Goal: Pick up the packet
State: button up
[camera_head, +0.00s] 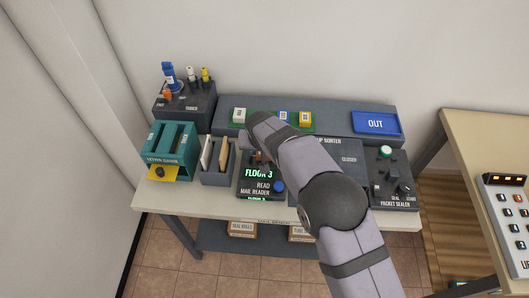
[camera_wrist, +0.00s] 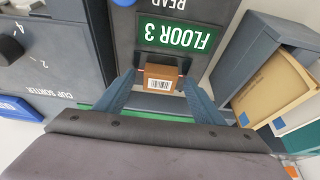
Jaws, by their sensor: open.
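A small brown packet (camera_wrist: 161,78) with a white barcode label sits at the mail reader (camera_wrist: 178,38), just below its green FLOOR 3 display in the wrist view. My gripper (camera_wrist: 160,84) is open, with one blue-grey finger on each side of the packet. I cannot tell whether the fingers touch it. In the head view the mail reader (camera_head: 262,187) is at the middle of the table, and my arm covers most of the gripper. A bit of the brown packet (camera_head: 258,157) shows there beside the arm.
A letter holder (camera_head: 217,165) with envelopes stands close left of the reader. A teal letter opener (camera_head: 168,148) is farther left. The cup sorter (camera_head: 340,152) and packet sealer (camera_head: 392,187) are right. A blue OUT tray (camera_head: 376,123) lies at the back right.

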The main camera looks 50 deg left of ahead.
jog(key=shift+c, duration=0.2)
jog(key=c, duration=1.2)
